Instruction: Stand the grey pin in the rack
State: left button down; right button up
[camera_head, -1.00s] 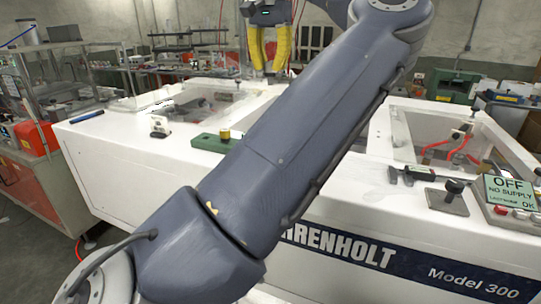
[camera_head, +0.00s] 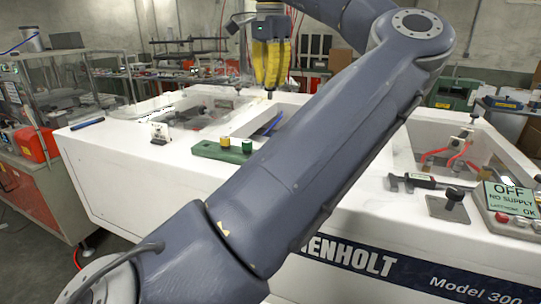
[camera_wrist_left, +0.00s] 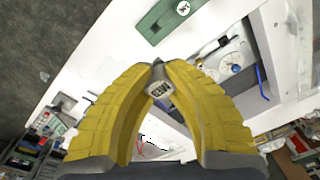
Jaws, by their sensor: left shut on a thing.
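My left gripper (camera_head: 269,84) has yellow ribbed fingers and hangs above the white machine top, behind the rack. It is shut on the grey pin, whose marked round end (camera_wrist_left: 159,89) shows between the fingertips in the left wrist view. In the head view only a small dark tip (camera_head: 270,95) shows below the fingers. The green rack (camera_head: 207,149) lies on the machine top, in front and to the left of the gripper, with a brass-coloured piece standing in it. The rack (camera_wrist_left: 154,27) also shows at the top of the wrist view, apart from the pin. My right gripper is not in view.
The white machine top (camera_head: 170,165) has recessed openings behind the rack and at the right. A blue pen (camera_head: 87,123) lies at the left. A clamp (camera_head: 425,182) and a control panel (camera_head: 510,198) stand at the right. My left arm crosses the middle.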

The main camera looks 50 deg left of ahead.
pick_arm(q)
notch_tip(320, 180, down, 19)
jog(key=shift+r, duration=0.2)
dwell(0.5)
jog(key=shift+f, duration=0.1)
jog(key=c, duration=1.4)
grip_release()
notch_tip(320, 180, up, 12)
jog(key=shift+s+d, duration=0.25)
jog(key=shift+d, duration=0.05)
